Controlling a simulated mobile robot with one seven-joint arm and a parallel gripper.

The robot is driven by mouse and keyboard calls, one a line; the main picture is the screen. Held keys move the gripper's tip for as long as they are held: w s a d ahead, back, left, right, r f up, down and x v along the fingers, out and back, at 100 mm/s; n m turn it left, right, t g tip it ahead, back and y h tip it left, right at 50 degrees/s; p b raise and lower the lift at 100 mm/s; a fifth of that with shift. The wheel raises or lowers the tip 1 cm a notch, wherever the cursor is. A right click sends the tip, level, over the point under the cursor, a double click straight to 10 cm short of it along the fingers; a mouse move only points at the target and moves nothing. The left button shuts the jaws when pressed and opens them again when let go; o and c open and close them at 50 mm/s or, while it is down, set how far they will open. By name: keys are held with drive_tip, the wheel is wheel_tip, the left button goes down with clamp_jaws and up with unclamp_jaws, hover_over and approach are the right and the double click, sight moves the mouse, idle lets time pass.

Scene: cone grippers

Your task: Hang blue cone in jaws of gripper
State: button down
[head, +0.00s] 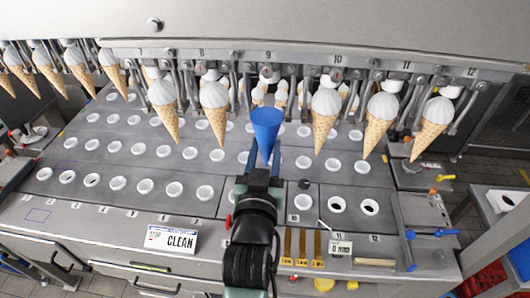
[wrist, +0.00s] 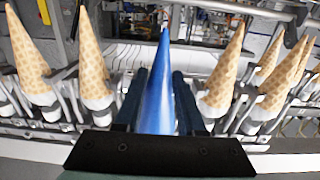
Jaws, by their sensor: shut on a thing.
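The blue cone (head: 266,131) is in my gripper (head: 262,160), wide end up and tip down in the head view. It also shows in the wrist view (wrist: 160,95), between the two dark fingers, which are shut on it. The cone is at a gap in the row of hanging ice cream cones, below the number 9. The machine's jaws (head: 268,78) behind that gap are partly hidden by the cone. Whether the cone touches them I cannot tell. To its left hangs a waffle cone (head: 215,105), to its right another (head: 324,115).
More waffle cones hang at the far right (head: 432,125) and at the left (head: 47,68). Below is a grey plate (head: 120,160) with several rows of white-rimmed holes. A CLEAN sign (head: 171,239) stands on the front ledge. A steel hood (head: 330,25) overhangs the row.

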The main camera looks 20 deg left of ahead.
drive_tip(key=shift+x, duration=0.95)
drive_tip(key=shift+w, duration=0.1)
drive_tip(key=shift+b+x, duration=0.95)
drive_tip(key=shift+x, duration=0.95)
drive_tip(key=shift+f+b, duration=0.6)
drive_tip(key=shift+f, duration=0.05)
idle(0.6)
drive_tip(key=shift+c, duration=0.5)
unclamp_jaws()
